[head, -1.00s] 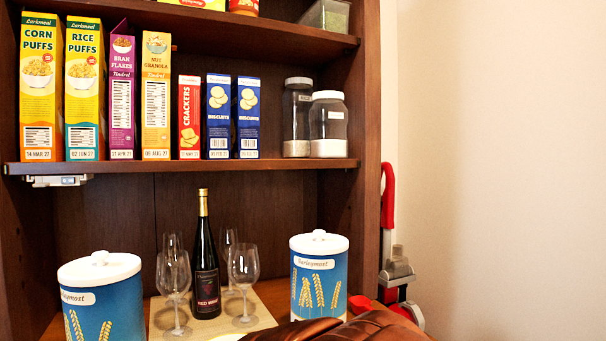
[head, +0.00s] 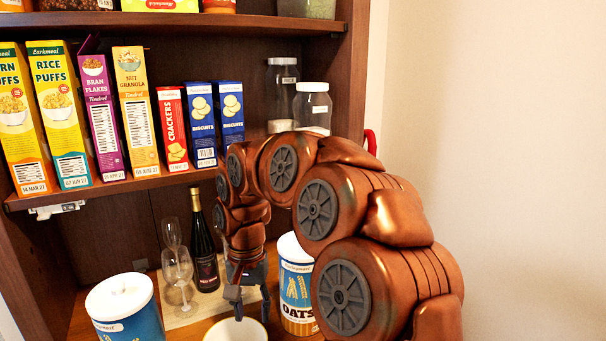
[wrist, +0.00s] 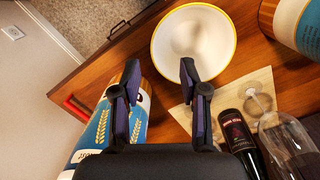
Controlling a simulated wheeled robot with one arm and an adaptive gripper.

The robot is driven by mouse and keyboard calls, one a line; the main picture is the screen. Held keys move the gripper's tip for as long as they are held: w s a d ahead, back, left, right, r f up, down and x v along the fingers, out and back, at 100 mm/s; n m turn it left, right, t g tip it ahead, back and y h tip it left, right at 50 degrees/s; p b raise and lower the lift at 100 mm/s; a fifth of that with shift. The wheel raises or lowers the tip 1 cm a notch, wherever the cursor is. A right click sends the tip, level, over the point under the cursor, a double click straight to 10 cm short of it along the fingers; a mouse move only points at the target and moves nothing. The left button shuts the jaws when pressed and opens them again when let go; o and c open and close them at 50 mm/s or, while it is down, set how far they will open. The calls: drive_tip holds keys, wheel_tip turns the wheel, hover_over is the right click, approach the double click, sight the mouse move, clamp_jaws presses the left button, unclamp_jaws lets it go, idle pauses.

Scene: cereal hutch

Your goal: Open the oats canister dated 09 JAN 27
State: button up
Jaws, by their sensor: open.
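Two blue canisters with white lids and wheat pictures stand on the hutch counter. The left canister (head: 128,322) has its knobbed lid on. The right canister (head: 297,290) reads OATS and is partly hidden by my arm; its lid also appears on. No date is readable on either. My gripper (head: 250,300) points down, open and empty, between them and above a white bowl. In the wrist view, my gripper (wrist: 159,72) has its fingers apart; one canister (wrist: 93,133) is partly behind the left finger, and the other canister (wrist: 292,22) is at the upper right.
The white bowl (head: 236,332) has a yellow rim. A wine bottle (head: 204,250) and wine glasses (head: 178,268) stand on a board behind my gripper. The shelf (head: 150,184) above holds cereal boxes, crackers, biscuits and jars. A wall (head: 500,150) is at the right.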

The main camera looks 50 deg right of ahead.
drive_tip(key=w+d+r+m+p, duration=0.1)
drive_tip(key=d+r+m+p, duration=0.1)
drive_tip(key=d+r+p, duration=0.3)
drive_tip(key=w+d+r+m+p, duration=0.1)
drive_tip(key=d+r+m+p, duration=0.2)
drive_tip(key=d, duration=0.4)
drive_tip(key=w+d+r+m+p, duration=0.1)
drive_tip(key=d+r+m+p, duration=0.2)
drive_tip(key=d+r+p, duration=0.2)
drive_tip(key=shift+d+r+t+h+p, duration=0.2)
drive_tip(key=shift+r+p, duration=0.2)
drive_tip(key=shift+r, duration=0.4)
drive_tip(key=shift+d+r+t+h+p, duration=0.15)
drive_tip(key=shift+r+p, duration=0.25)
drive_tip(key=shift+r, duration=0.4)
drive_tip(key=shift+d+f, duration=0.15)
drive_tip(key=shift+f, duration=0.1)
drive_tip(key=shift+f, duration=2.05)
drive_tip(key=shift+f+b, duration=1.55)
drive_tip(key=shift+f, duration=0.15)
drive_tip(key=shift+r+b, duration=0.1)
drive_tip(key=shift+b, duration=0.35)
